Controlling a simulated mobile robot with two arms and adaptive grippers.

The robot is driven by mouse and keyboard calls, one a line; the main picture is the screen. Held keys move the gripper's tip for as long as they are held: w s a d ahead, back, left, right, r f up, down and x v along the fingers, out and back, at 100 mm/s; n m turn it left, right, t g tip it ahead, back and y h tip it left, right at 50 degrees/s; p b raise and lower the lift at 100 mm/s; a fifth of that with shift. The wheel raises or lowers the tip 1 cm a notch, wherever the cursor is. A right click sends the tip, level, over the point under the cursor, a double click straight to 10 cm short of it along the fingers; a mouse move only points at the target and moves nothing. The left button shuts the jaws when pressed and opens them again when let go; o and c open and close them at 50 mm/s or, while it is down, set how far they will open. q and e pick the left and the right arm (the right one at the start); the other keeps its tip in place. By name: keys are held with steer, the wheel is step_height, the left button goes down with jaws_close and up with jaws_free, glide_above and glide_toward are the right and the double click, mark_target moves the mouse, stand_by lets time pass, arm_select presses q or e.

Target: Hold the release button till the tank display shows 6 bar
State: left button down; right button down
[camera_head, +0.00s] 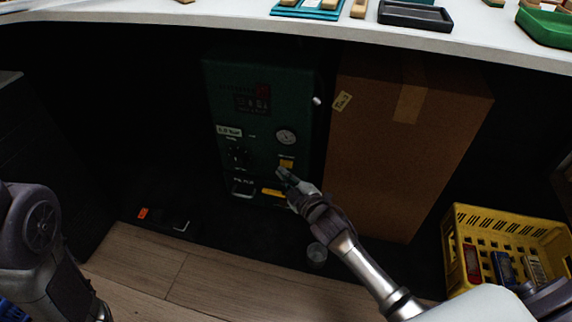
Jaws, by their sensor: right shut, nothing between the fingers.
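A dark green tank unit (265,75) stands under the table. A dark display (252,100) with small pale digits, too blurred to read, sits high on its front. A pale label (229,131) with small print, ending in what looks like "bar", is below it, and a round gauge (286,137) is to the right. A small yellow-orange button or plate (287,164) is below the gauge. My right gripper (283,175) is shut and empty, its tips just below this yellow piece. I cannot tell if they touch it. My left gripper is not in view.
A cardboard box (395,150) stands close to the right of the unit. A yellow crate (490,222) with several cans is at the lower right. The white tabletop (230,15) overhangs the unit. Open wooden floor (150,270) lies in front.

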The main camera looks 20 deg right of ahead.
steer(key=shift+w+d, duration=0.25)
steer(key=shift+w, duration=0.05)
steer(key=shift+w+d, duration=0.3)
steer(key=shift+w, duration=0.15)
stand_by(2.7)
